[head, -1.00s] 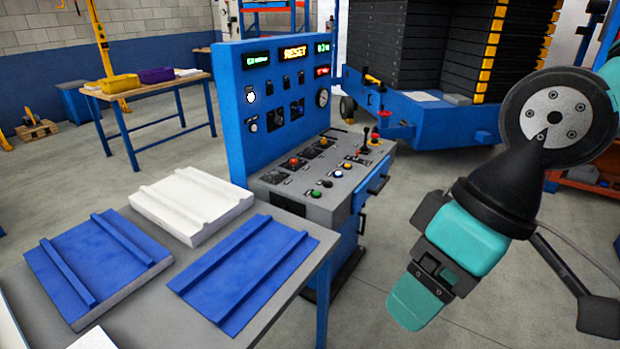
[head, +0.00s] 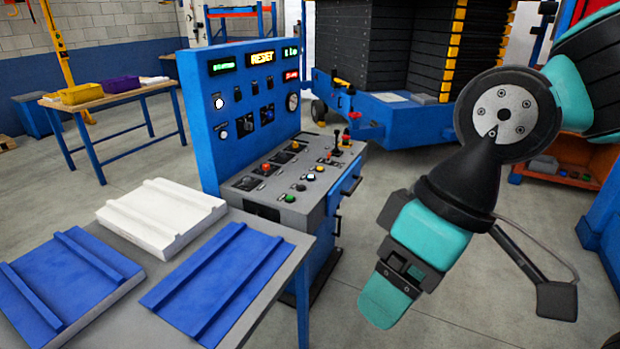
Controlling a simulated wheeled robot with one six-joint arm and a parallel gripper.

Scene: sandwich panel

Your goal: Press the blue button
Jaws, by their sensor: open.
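The blue control console (head: 240,85) stands left of centre, with an upright panel and a sloping grey desk (head: 262,203). Small white round buttons (head: 218,102) sit on the upright panel. I cannot surely pick out a blue button at this size. My gripper (head: 388,298) hangs right of the console, pointing down and left, open and empty, apart from the console. Its far finger is mostly hidden.
A grey table (head: 293,253) in front of the console holds one white panel (head: 160,215) and two blue panels (head: 215,285). A wooden bench (head: 110,95) stands behind left. A blue machine base (head: 400,122) with a black stack is behind. Grey floor lies free beneath my gripper.

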